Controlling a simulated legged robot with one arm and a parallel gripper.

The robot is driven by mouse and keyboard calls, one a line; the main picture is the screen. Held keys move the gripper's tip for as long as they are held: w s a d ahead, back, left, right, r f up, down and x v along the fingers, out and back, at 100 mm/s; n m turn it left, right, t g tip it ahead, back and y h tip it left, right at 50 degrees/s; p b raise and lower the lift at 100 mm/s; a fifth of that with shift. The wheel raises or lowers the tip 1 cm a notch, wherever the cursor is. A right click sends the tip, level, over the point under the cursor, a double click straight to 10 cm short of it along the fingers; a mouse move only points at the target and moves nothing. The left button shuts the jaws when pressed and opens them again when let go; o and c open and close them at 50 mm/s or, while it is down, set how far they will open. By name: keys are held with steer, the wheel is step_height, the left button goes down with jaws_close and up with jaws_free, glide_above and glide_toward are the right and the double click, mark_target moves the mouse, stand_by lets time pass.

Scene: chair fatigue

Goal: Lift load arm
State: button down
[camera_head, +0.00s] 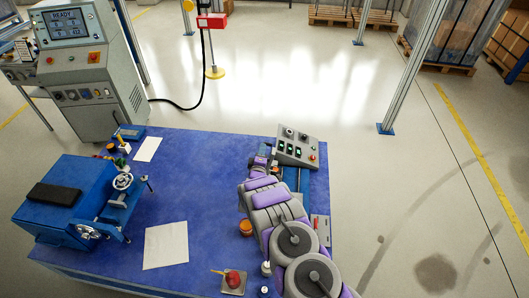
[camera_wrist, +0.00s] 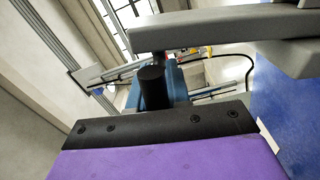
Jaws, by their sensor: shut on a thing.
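In the wrist view, a black cylindrical grip (camera_wrist: 153,90) stands between the grey upper jaw and the black-edged purple lower jaw of my gripper (camera_wrist: 155,68). My gripper is shut on this grip, which appears to be part of the load arm. Blue metal parts (camera_wrist: 178,82) show behind it. In the head view, my grey and purple arm reaches over the table's right side. My gripper (camera_head: 262,162) is small there, beside the sloped control box. The arm hides most of the fixture under it, so the load arm's full shape and height cannot be told.
A blue table (camera_head: 205,185) carries a grey control box (camera_head: 297,147), a blue machine (camera_head: 65,205) with a handwheel, paper sheets (camera_head: 166,245) and a red button (camera_head: 233,279). A grey console (camera_head: 80,60) reading READY stands back left. The floor at right is open, with a metal post (camera_head: 411,75).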

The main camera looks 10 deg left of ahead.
steer(key=shift+f, duration=0.2)
steer(key=c, duration=1.1)
jaws_free()
steer(key=s+p, duration=0.2)
steer(key=s, duration=1.5)
steer(key=shift+s, duration=0.15)
